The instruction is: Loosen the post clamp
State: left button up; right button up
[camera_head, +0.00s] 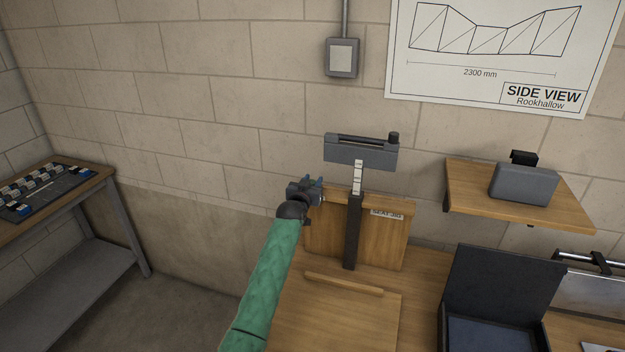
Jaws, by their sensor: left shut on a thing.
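A dark upright post (353,235) stands at a wooden backboard (382,240) on the bench. A pale marked scale strip (358,177) shows on its upper part, and a grey head bar (350,153) with a dark knob (393,138) sits on top. My left gripper (319,186), at the end of the green-sleeved arm, is just left of the post, below the bar. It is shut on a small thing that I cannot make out. I cannot tell the post clamp apart from the post and gripper. My right gripper is not in view.
A wooden shelf (465,190) at right carries a grey box-like object (524,185). Below it is an open dark case (502,290). A low wooden strip (343,284) lies before the post. A side table (98,180) stands far left. The wall is close behind.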

pick_arm(q)
jog(key=shift+y, duration=0.3)
jog(key=o, duration=0.9)
jog(key=shift+o, duration=0.4)
